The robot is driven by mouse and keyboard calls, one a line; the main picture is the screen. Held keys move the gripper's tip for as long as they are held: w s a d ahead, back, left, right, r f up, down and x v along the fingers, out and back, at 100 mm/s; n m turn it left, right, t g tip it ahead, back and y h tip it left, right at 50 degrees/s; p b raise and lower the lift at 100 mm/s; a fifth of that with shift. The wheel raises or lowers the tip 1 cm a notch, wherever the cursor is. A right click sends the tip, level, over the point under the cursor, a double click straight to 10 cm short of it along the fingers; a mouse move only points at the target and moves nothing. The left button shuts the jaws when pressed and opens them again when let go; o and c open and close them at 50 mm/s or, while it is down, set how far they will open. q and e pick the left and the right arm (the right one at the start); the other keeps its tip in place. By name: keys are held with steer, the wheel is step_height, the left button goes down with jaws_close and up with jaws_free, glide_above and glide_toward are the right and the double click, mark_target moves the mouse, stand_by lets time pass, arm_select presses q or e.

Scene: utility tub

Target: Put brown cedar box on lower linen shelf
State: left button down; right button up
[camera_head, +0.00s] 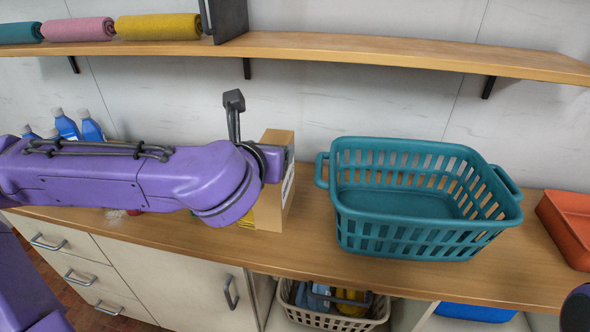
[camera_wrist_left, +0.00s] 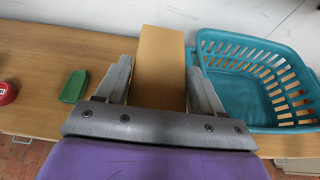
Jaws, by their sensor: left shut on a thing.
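A tan-brown box (camera_head: 271,211) with a pale label on its right side stands upright at the counter, left of the teal basket. Its plain top shows in the left wrist view (camera_wrist_left: 161,55). My left gripper (camera_wrist_left: 163,82) is shut on this box, one finger on each side. In the head view my purple left arm hides much of the box, and I cannot tell whether its base touches the counter. A wooden wall shelf (camera_head: 345,48) runs above the counter. No other shelf shows, so I cannot tell its level. My right gripper is not in view.
Rolled towels (camera_head: 158,27) and a dark upright divider (camera_head: 228,18) occupy the shelf's left part; its right part is clear. The teal basket (camera_head: 405,240) stands close right of the box. Blue bottles (camera_head: 91,126) stand behind my arm. An orange tray (camera_head: 570,225) is far right.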

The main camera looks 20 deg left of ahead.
arm_select(q)
steer(key=p+x, duration=0.3)
steer(key=p, duration=0.6)
steer(key=shift+w+a, duration=0.1)
steer(key=shift+w, duration=0.15)
steer(key=w+f, duration=0.1)
steer(key=f, duration=0.2)
steer(key=w+f, duration=0.1)
steer(key=f, duration=0.1)
steer(key=w+a+f, duration=0.1)
steer(key=f, duration=0.2)
steer(key=shift+w+f+p, duration=0.25)
steer(key=shift+f+p, duration=0.15)
steer(key=shift+f+b, duration=0.25)
steer(key=shift+b, duration=0.1)
steer(key=shift+c, duration=0.7)
jaws_free()
steer(key=shift+r, duration=0.1)
